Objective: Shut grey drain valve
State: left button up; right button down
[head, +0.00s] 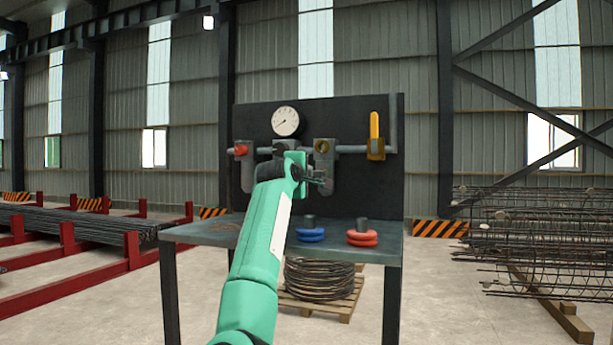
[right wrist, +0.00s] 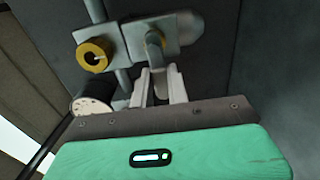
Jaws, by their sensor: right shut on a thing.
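My forearm and gripper hide most of the drain valve there. My left gripper is not in view.
The dark panel (head: 360,112) carries a pressure gauge (head: 286,121), a red knob (head: 240,150) and an upright yellow lever (head: 375,130). On the bench (head: 200,232) are blue rings (head: 310,236) and red rings (head: 362,239). A wire coil (head: 320,280) lies below.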

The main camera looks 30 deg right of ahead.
jog(key=shift+r, duration=0.15)
jog(key=c, duration=1.7)
grip_release()
jog(key=o, duration=0.3)
jog(key=shift+o, duration=0.2)
jog(key=b+v, duration=0.8)
jog(key=v, duration=0.5)
jog(key=shift+s+a+b, duration=0.25)
jog(key=shift+b, duration=0.05)
jog(key=shift+d, duration=0.1)
